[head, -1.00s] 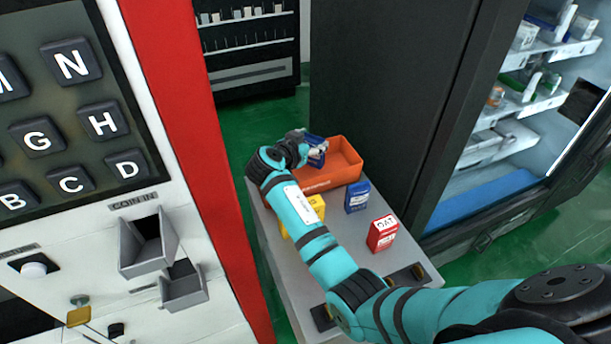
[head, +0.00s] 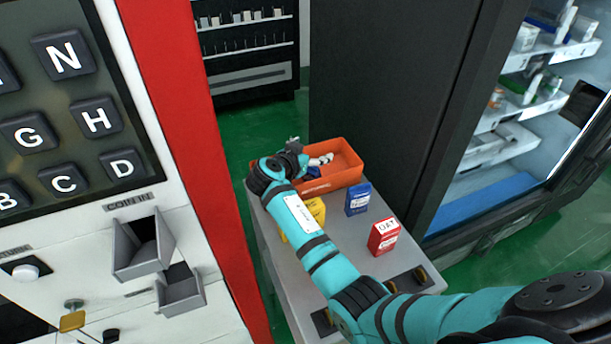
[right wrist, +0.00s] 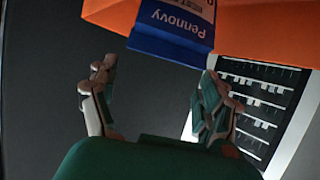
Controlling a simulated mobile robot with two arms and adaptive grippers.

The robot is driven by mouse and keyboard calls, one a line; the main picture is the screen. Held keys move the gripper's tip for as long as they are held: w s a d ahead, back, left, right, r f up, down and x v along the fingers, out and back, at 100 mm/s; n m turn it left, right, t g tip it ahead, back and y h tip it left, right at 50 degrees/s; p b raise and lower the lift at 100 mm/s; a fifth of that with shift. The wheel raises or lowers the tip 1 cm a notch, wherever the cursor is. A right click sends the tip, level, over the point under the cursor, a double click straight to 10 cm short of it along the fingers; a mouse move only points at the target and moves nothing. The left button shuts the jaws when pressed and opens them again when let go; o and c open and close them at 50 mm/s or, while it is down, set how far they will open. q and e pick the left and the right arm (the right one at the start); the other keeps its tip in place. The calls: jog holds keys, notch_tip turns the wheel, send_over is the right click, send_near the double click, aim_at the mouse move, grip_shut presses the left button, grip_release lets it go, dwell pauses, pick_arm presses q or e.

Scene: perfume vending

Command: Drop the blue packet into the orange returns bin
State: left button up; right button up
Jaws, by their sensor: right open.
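The orange returns bin (head: 347,165) stands at the far end of the grey table. My right gripper (head: 312,157) is over the bin's left side, open, with its fingers apart. A blue packet (head: 312,172) shows partly below the fingers, inside the bin's left part; the fingers and bin wall hide most of it. In the right wrist view the blue packet (right wrist: 172,35), with "Pennovy" on it, lies beyond the open fingertips (right wrist: 158,78), against the orange of the bin (right wrist: 262,32). I cannot tell whether it rests on the bin floor. My left gripper is not in view.
Another blue packet (head: 357,199), a red packet (head: 383,236) and a yellow packet (head: 314,210) stand on the table (head: 372,268) before the bin. A red-edged keypad machine (head: 185,120) is at left, an open lit cabinet (head: 510,130) at right.

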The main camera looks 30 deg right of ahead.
notch_tip(320, 180, up, 10)
dwell(0.5)
